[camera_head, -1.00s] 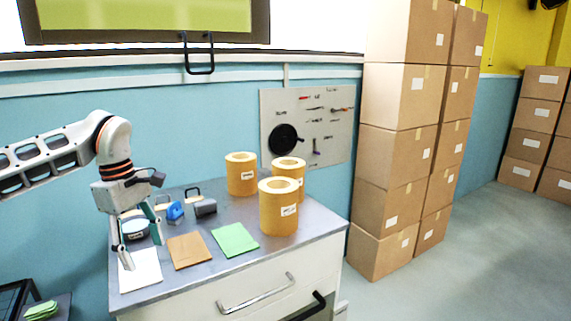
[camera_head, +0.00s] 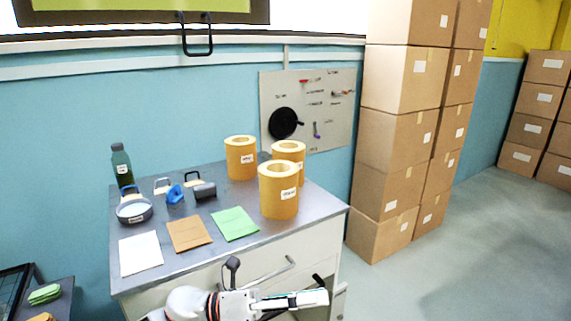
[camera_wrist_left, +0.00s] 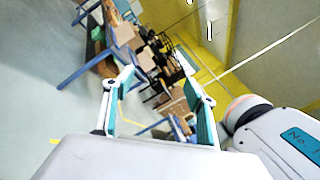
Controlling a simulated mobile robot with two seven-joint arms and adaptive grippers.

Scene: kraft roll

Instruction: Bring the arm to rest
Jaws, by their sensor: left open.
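My left gripper (camera_head: 308,298) is at the bottom of the head view, in front of the cabinet drawers and below the tabletop, apart from everything on it. In the left wrist view the left gripper (camera_wrist_left: 160,85) has its two teal-lined fingers spread with nothing between them. Behind the fingers lies a distant, tilted part of the room. My arm comes in low at the bottom edge and covers part of the cabinet front. My right gripper does not show.
The grey tabletop (camera_head: 195,256) holds several kraft rolls (camera_head: 278,195), white (camera_head: 141,254), brown (camera_head: 189,234) and green (camera_head: 234,224) sheets, a round tin (camera_head: 134,211), a dark bottle (camera_head: 121,166) and small tools. Box stacks (camera_head: 398,135) stand right; the floor (camera_head: 450,260) there is clear.

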